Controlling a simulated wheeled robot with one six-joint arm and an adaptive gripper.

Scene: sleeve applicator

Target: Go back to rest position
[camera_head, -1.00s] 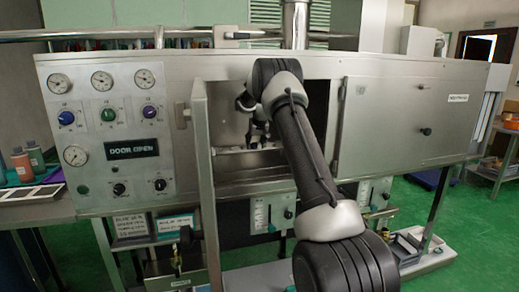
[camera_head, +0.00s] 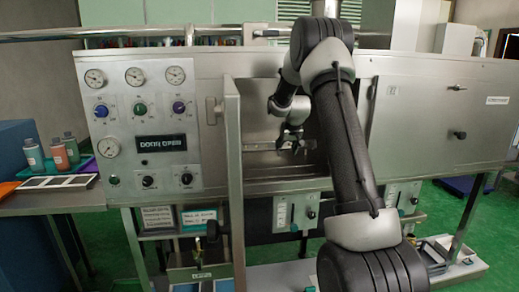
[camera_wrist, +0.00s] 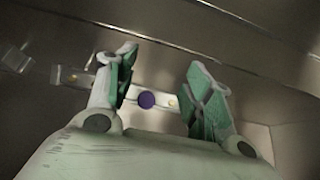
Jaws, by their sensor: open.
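My gripper (camera_head: 292,143) is at the open front of the steel machine (camera_head: 335,72), before its chamber, in the head view. In the wrist view my gripper (camera_wrist: 160,95) shows its two green-padded fingers spread apart with nothing between them. Beyond the fingers, inside the chamber, is a pale bar (camera_wrist: 170,104) with a purple round disc (camera_wrist: 147,100) on it. The same light bar (camera_head: 262,146) shows partly in the head view. My arm hides part of the chamber's right side.
The open door (camera_head: 233,180) stands edge-on left of my gripper. The control panel (camera_head: 145,125) reads "DOOR OPEN". A closed panel (camera_head: 440,115) is on the right. A side table (camera_head: 60,198) with bottles stands at the left.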

